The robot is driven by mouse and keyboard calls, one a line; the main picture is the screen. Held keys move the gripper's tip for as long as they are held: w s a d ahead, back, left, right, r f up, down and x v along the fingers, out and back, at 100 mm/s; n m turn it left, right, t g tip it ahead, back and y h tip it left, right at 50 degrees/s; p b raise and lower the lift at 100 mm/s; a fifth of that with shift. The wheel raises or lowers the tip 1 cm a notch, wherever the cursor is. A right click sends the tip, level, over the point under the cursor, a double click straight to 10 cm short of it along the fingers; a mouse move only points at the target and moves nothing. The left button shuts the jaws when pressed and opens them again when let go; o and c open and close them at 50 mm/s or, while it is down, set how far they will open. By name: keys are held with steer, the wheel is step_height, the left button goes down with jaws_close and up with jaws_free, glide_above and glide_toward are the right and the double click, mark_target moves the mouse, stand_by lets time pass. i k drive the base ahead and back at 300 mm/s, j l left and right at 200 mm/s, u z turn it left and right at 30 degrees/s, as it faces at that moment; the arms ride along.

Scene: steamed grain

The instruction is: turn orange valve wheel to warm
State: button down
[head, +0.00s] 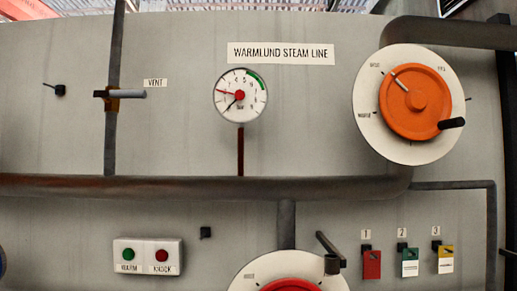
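The orange valve wheel (415,102) is on a round white dial plate (374,128) at the upper right of the head view. A black handle (452,123) sticks out from its right side. A pale pointer mark (401,81) on the wheel's upper left points toward the upper-left dial label, which is too small to read surely. The "WARM" label (364,114) is at the dial's left, lower than the pointer mark. Another small label is at the dial's upper right. My gripper is not in view, and nothing is seen touching the wheel.
A pressure gauge (241,96) and a vent lever (128,93) are to the left. A red wheel (291,286) on a white dial (255,270) is cut off below. A button box (149,256) and hanging tags (372,264) flank it. Pipe (200,187) crosses the panel.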

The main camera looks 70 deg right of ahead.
mark_target(415, 101)
steer(key=k+l+z, duration=0.15)
steer(key=z, duration=0.25)
steer(key=k+l+z, duration=0.15)
steer(key=z, duration=0.25)
steer(key=k+l+z, duration=0.1)
steer(key=l, duration=0.25)
steer(key=k+l, duration=0.2)
steer(key=l, duration=0.15)
steer(key=k+l+z, duration=0.15)
steer(key=l, duration=0.15)
steer(key=k+l, duration=0.1)
steer(key=l, duration=0.3)
steer(key=k+l+z, duration=0.15)
steer(key=l, duration=0.2)
steer(key=k+l, duration=0.1)
steer(key=l, duration=0.25)
steer(key=z, duration=0.05)
